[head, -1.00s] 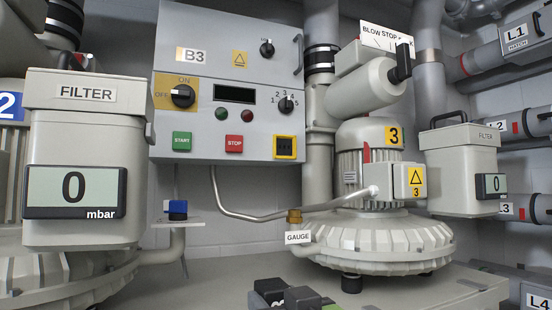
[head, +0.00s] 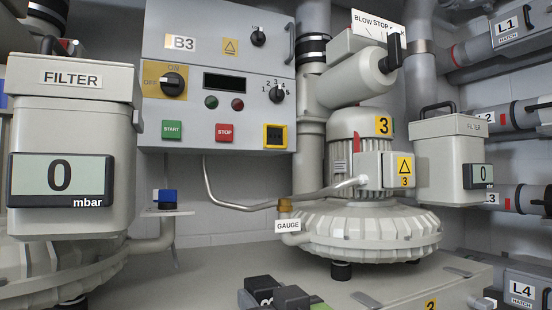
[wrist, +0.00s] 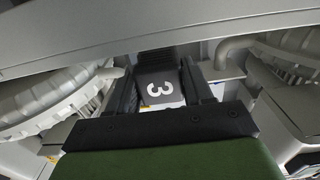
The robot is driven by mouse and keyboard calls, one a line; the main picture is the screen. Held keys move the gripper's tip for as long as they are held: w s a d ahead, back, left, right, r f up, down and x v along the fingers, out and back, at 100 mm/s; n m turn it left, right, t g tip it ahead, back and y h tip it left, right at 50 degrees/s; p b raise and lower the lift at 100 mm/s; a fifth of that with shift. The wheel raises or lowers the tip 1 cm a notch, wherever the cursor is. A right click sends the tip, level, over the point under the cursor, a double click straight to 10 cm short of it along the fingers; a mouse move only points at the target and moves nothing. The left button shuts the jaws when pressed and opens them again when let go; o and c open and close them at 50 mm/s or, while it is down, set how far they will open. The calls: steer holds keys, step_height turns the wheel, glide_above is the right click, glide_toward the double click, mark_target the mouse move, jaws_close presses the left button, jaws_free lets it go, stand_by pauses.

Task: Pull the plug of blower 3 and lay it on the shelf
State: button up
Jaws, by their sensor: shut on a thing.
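Blower 3 (head: 365,235) stands on the grey bench, with a yellow 3 label on its motor. My gripper (wrist: 165,90) is shut on a dark plug (wrist: 158,88) marked with a white 3. In the head view, my gripper (head: 277,292) is at the bottom edge, in front of the blower, and only the top of the plug shows between its dark fingers. I cannot tell whether the plug is in a socket or free.
The B3 control cabinet (head: 215,75) hangs above the shelf. A large filter box (head: 75,125) stands at left, another (head: 450,160) at right. A curved metal pipe (head: 235,204) crosses between cabinet and blower. Bare bench (head: 220,272) lies around my gripper.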

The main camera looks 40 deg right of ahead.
steer(key=shift+f, duration=0.9)
stand_by(0.5)
steer(key=o, duration=1.4)
steer(key=p+v, duration=0.2)
steer(key=v, duration=2.1)
steer(key=shift+s+a+r, duration=0.1)
steer(key=shift+s+a, duration=0.05)
steer(key=shift+s, duration=0.2)
